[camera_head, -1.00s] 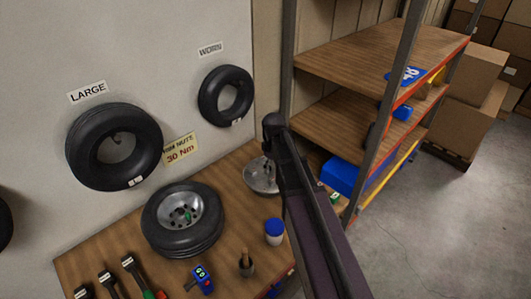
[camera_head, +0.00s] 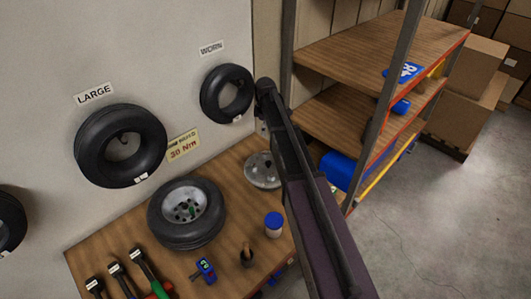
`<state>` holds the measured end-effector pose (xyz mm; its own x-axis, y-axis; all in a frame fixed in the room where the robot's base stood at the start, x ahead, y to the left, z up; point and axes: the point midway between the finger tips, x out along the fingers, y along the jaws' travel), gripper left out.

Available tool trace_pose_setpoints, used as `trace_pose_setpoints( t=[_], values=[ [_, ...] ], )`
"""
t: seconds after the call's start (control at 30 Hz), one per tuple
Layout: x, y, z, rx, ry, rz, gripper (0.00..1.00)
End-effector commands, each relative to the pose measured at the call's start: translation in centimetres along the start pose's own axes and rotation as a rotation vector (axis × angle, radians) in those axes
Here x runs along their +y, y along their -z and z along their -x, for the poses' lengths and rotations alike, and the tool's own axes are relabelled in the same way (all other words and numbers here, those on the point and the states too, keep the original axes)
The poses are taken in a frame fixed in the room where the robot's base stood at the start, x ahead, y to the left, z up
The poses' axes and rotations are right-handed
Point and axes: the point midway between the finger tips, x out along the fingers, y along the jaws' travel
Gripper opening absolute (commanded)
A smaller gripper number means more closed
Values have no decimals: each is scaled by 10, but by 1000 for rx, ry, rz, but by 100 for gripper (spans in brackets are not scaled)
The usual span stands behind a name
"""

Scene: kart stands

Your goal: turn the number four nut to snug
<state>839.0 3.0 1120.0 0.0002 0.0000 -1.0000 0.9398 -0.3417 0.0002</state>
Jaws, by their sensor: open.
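A wheel (camera_head: 160,222) lies flat on the wooden bench, its black tyre around a grey rim (camera_head: 182,197). Several small dark spots and a small green piece (camera_head: 192,210) show at the hub. The nuts' numbers are too small to read, so I cannot tell which is number four. Several tools (camera_head: 138,255) with dark heads lie at the bench's front left; one has a green handle. A sign (camera_head: 183,147) on the wall reads 30 Nm. My dark arm rises from the bottom right to a rounded joint right of the wheel. My gripper is not visible.
A blue device (camera_head: 204,270), a dark pot (camera_head: 247,257), a blue-capped jar (camera_head: 273,226) and a round metal plate (camera_head: 264,172) stand on the bench. Tyres (camera_head: 120,145) hang on the wall. A shelf rack (camera_head: 375,50) stands right of my arm. Open floor lies farther right.

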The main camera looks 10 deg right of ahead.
Motion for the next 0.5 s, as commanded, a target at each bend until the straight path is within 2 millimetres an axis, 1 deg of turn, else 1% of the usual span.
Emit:
trace_pose_setpoints(
  t=[0.27,0.5],
  values=[
    [0,0,-6,0,0,-1,77],
    [0,0,-20,0,0,-1,77]
  ],
)
